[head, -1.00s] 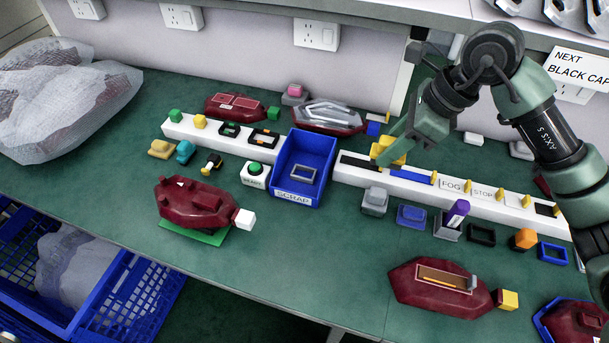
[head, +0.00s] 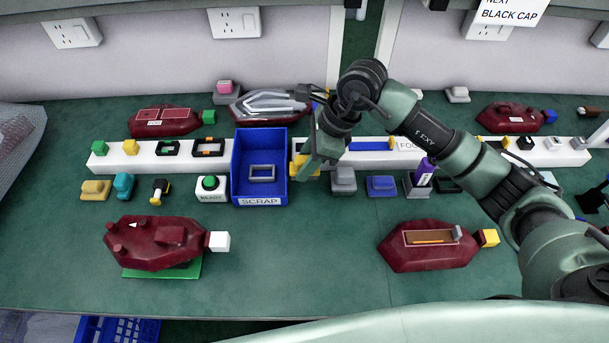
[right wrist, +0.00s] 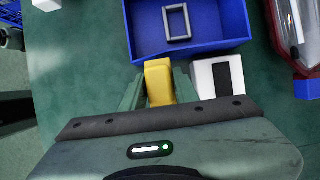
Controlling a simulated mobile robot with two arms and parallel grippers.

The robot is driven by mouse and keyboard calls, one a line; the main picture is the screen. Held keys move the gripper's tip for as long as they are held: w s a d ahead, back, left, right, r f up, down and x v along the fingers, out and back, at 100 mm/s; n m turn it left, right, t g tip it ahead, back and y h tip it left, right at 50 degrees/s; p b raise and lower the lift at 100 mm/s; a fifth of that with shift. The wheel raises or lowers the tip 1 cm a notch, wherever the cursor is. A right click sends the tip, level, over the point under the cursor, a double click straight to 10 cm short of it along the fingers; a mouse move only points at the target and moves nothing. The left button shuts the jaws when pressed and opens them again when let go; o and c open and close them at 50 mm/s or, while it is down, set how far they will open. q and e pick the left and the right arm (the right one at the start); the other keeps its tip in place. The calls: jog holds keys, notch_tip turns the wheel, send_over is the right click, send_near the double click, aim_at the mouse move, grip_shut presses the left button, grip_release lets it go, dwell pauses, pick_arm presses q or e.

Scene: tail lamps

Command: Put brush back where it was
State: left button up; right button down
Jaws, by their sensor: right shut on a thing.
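My right gripper (head: 310,168) is shut on a yellow block-like thing (right wrist: 159,82), held between its fingers. The yellow thing shows partly in the head view, beside the right wall of the blue SCRAP bin (head: 243,158). In the right wrist view it sits just below the bin's rim (right wrist: 200,54), left of the white rail's end (right wrist: 217,75). I cannot tell whether this yellow thing is the brush; its lower part is hidden. A small black and yellow piece (head: 160,191) stands left of the READY button. My left gripper is not in view.
A grey frame (head: 262,173) lies in the bin. The READY button (head: 210,187) is to its left. Grey (head: 343,181) and blue (head: 381,186) pieces stand before the rail. Red lamps sit at front left (head: 150,243) and front right (head: 430,246). The green mat between them is clear.

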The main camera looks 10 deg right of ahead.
jog(key=shift+f, duration=0.75)
notch_tip(320, 180, down, 4)
jog(key=shift+f, duration=0.1)
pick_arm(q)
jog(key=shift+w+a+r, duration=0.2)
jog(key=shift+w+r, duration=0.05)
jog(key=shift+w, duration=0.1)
pick_arm(e)
jog(key=shift+f, duration=0.15)
jog(key=c, duration=1.1)
grip_release()
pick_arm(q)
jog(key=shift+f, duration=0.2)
pick_arm(e)
jog(key=shift+o, duration=0.2)
